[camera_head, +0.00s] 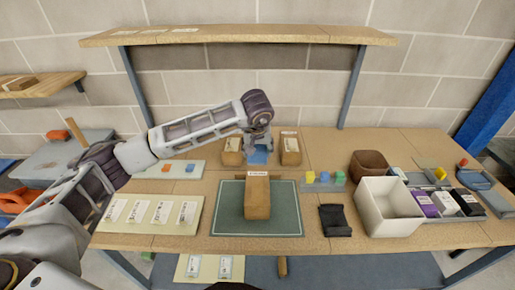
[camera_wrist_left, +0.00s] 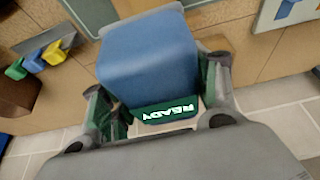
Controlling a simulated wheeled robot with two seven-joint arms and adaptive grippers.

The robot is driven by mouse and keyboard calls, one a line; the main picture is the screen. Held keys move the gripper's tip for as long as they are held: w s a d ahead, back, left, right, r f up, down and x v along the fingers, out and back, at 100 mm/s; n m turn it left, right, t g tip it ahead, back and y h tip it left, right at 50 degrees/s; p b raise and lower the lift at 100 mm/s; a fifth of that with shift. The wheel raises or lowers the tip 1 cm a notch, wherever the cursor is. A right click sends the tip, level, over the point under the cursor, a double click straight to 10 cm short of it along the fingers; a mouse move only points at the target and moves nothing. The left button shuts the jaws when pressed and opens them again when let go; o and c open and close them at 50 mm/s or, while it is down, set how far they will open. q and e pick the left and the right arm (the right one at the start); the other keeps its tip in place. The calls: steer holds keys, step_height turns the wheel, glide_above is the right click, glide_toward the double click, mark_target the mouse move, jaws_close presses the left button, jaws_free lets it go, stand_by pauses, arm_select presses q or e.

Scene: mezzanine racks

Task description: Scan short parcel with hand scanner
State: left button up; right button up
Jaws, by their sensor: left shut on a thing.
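The hand scanner is a blue block in the left wrist view (camera_wrist_left: 150,60), with a green display reading READY upside down. My left gripper (camera_wrist_left: 165,105) is shut on it, a finger on each side. In the head view the left gripper (camera_head: 258,140) hangs over the back of the table, and a bit of the blue scanner (camera_head: 259,156) shows below it. A brown parcel (camera_head: 257,205) with a white label on top stands on the dark green mat (camera_head: 228,222), in front of the gripper. Two more brown boxes, left (camera_head: 232,152) and right (camera_head: 290,152), flank the scanner. My right gripper is not in view.
A white bin (camera_head: 390,210) and a brown bin (camera_head: 369,165) stand right of the mat, near a black pouch (camera_head: 335,221) and small coloured blocks (camera_head: 324,177). A card board (camera_head: 150,212) lies left. A shelf (camera_head: 240,36) spans the back.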

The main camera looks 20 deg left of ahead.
arm_select(q)
steer(key=shift+f+b, duration=1.15)
steer(key=shift+f, duration=2.1)
steer(key=shift+f+b, duration=0.4)
steer(key=shift+b, duration=0.05)
steer(key=shift+f+b, duration=0.3)
steer(key=shift+f, duration=0.05)
steer(key=shift+r+p, duration=0.7)
steer(key=shift+r, duration=1.1)
steer(key=shift+r+p, duration=0.65)
steer(key=shift+r, duration=1.1)
